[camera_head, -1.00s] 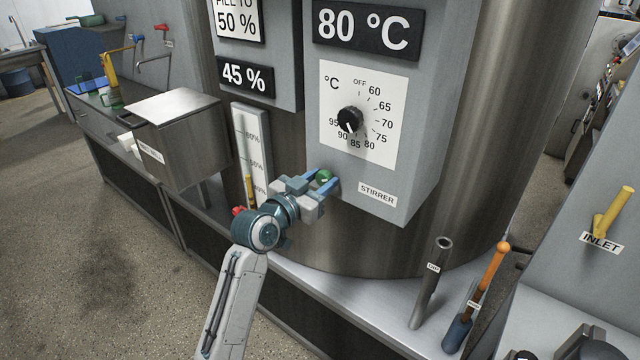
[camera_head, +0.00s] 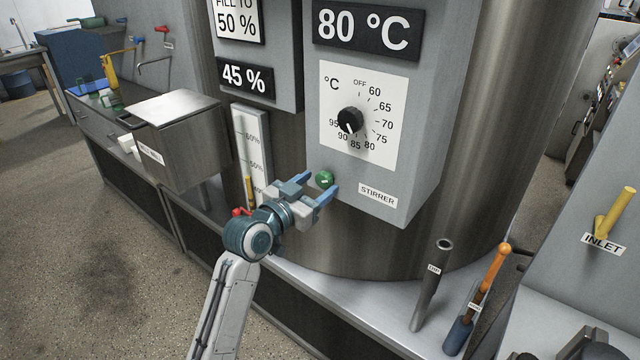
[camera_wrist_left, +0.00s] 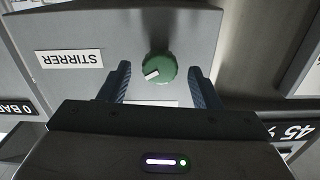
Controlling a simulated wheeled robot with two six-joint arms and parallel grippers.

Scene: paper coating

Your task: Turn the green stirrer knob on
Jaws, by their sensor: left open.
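The green stirrer knob (camera_head: 325,179) sits low on the front of the grey control box (camera_head: 420,150), left of the STIRRER label (camera_head: 377,194). My left gripper (camera_head: 316,186) is open and empty just in front of the knob, apart from it. In the left wrist view the round green knob (camera_wrist_left: 158,69) shows between and beyond the two blue fingers (camera_wrist_left: 160,88). A white pointer mark on the knob points toward the lower left in that view. My right gripper is not in view.
Above the knob is a black temperature dial (camera_head: 350,120) under an 80 °C sign (camera_head: 367,28). A level gauge (camera_head: 250,155) stands left of my gripper. A grey metal box (camera_head: 180,140) is further left. Upright tools (camera_head: 430,285) stand at lower right.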

